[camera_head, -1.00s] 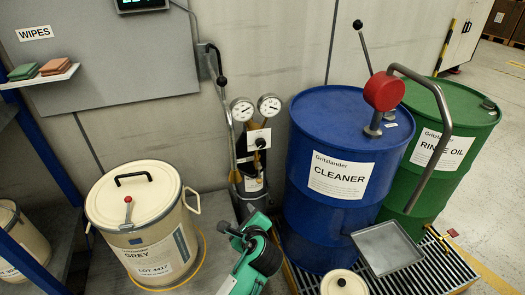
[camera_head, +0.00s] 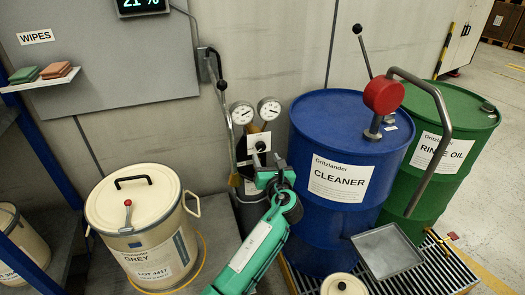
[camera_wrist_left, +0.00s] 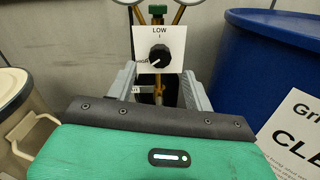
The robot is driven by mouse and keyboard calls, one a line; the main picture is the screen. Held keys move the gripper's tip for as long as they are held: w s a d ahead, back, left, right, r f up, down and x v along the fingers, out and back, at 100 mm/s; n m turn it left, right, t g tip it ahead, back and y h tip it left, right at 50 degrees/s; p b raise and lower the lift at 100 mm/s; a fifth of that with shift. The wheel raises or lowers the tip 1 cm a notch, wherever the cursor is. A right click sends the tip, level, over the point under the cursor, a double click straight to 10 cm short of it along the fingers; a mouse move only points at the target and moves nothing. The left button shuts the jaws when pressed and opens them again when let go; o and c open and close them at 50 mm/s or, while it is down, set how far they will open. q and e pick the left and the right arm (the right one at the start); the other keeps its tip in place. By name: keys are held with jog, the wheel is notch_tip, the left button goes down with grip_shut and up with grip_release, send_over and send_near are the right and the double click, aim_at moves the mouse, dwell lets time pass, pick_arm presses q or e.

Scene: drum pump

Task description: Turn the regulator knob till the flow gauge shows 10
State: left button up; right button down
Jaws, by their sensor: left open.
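The black regulator knob (camera_wrist_left: 160,56) sits on a white plate marked LOW at its top. Its pale pointer mark is turned to the lower left, toward another word I cannot read fully. The plate (camera_head: 259,137) also shows in the head view, below two round gauges, the left one (camera_head: 242,112) and the right one (camera_head: 269,108). Their readings, and which is the flow gauge, I cannot tell. My left gripper (camera_head: 264,164) is open and empty, just in front of and below the knob, its fingers apart on either side. My right gripper is out of view.
A blue CLEANER drum (camera_head: 318,205) with a red-headed pump (camera_head: 383,96) stands close to the right of my left gripper. A green drum (camera_head: 455,125) is behind it. A cream GREY bucket (camera_head: 150,240) stands to the left.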

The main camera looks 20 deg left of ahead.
aim_at(262, 148)
pick_arm(q)
jog(key=x, duration=0.5)
jog(key=shift+w, duration=0.15)
jog(key=shift+a, duration=0.1)
jog(key=c, duration=1)
